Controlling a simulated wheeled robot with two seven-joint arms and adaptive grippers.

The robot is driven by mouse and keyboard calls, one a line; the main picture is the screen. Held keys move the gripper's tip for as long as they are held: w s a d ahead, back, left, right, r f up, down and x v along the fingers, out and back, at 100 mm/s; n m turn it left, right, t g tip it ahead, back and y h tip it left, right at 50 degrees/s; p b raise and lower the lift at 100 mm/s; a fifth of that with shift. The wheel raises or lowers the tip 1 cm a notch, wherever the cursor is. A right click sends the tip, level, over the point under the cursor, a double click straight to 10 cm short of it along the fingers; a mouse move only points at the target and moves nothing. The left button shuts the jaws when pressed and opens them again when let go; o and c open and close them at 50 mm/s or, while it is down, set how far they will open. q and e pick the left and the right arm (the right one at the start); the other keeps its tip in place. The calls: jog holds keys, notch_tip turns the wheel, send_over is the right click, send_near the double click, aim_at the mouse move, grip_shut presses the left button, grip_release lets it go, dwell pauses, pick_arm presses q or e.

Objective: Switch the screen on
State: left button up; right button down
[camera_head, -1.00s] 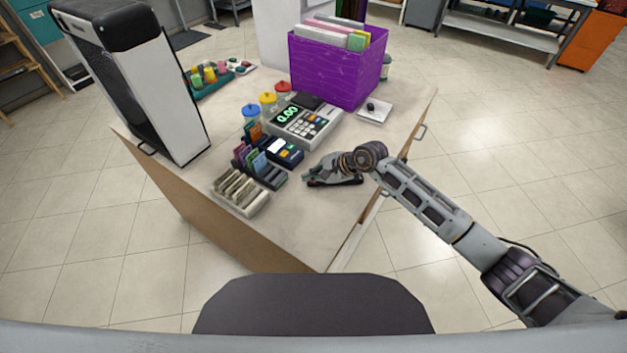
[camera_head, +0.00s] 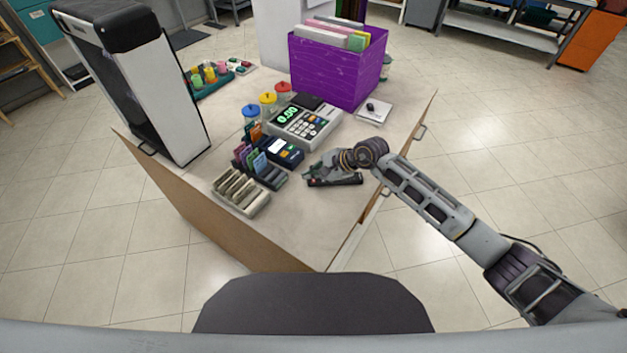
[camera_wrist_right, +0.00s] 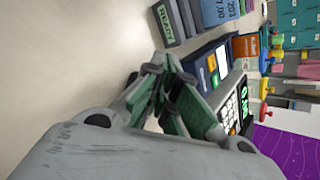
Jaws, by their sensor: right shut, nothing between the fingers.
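The cash register (camera_head: 303,122) stands mid-counter with its small display lit green, reading 0.00. A dark blue card terminal (camera_head: 287,152) with a small bright display sits in front of it; the terminal also shows in the right wrist view (camera_wrist_right: 212,68). A tall black-and-white cabinet-like unit (camera_head: 180,100) stands at the counter's left; I cannot tell whether it is a screen. My right gripper (camera_head: 310,173) is shut and empty, low over the counter just right of the terminal. In the right wrist view its fingertips (camera_wrist_right: 166,72) meet, apparently short of the terminal. My left gripper is out of view.
A card rack (camera_head: 262,172) and a grey slotted holder (camera_head: 240,192) stand left of the gripper. A purple file box (camera_head: 335,72) is behind the register. A dark slim shape lies under the gripper, unclear. The counter's front right is bare.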

aim_at(312, 183)
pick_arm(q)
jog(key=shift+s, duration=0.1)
pick_arm(e)
jog(key=shift+r, duration=0.45)
jog(key=shift+r+p, duration=0.45)
jog(key=shift+r, duration=0.05)
jog(key=shift+r+p, duration=0.35)
jog(key=shift+r, duration=0.4)
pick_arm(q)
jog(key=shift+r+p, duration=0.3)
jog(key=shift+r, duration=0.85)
pick_arm(e)
jog(key=shift+r, duration=0.8)
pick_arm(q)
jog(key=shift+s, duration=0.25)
